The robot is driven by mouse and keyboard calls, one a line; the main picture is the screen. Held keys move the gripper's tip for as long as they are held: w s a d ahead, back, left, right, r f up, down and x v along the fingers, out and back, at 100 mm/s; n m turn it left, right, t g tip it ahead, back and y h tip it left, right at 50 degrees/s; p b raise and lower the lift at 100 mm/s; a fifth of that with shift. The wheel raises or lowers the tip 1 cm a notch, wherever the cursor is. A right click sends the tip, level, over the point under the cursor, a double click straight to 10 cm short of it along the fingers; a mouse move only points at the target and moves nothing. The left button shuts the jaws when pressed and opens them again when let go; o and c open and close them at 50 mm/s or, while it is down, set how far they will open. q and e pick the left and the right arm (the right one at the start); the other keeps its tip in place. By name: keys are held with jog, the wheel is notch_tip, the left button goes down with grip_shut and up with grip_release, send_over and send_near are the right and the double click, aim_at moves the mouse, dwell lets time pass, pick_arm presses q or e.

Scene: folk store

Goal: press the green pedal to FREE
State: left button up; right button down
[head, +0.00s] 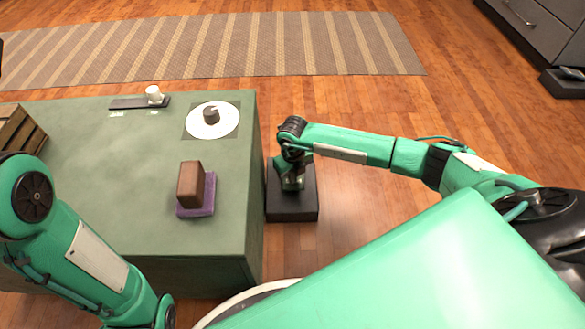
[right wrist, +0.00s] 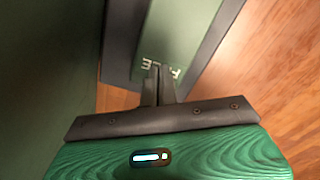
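The green pedal (right wrist: 185,30) shows in the right wrist view as a flat green plate on a dark base, with white letters partly hidden by my fingertips. In the head view its dark base (head: 305,209) stands on the floor beside the green table's right side; my right gripper hides most of the plate. My right gripper (head: 292,186) points down over the pedal. Its fingers (right wrist: 158,72) are together with nothing between them, their tips over the lettering. I cannot tell whether they touch the plate. My left arm shows at lower left, but its gripper is out of view.
The green table (head: 130,200) holds a brown block on a purple base (head: 196,210), a white disc with a dark knob (head: 226,124), and a dark slider strip with a white knob (head: 155,95). A wooden crate (head: 25,135) is at left. Floor right of the pedal is clear.

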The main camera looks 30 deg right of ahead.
jog(key=shift+f, duration=0.4)
jog(key=shift+r, duration=0.1)
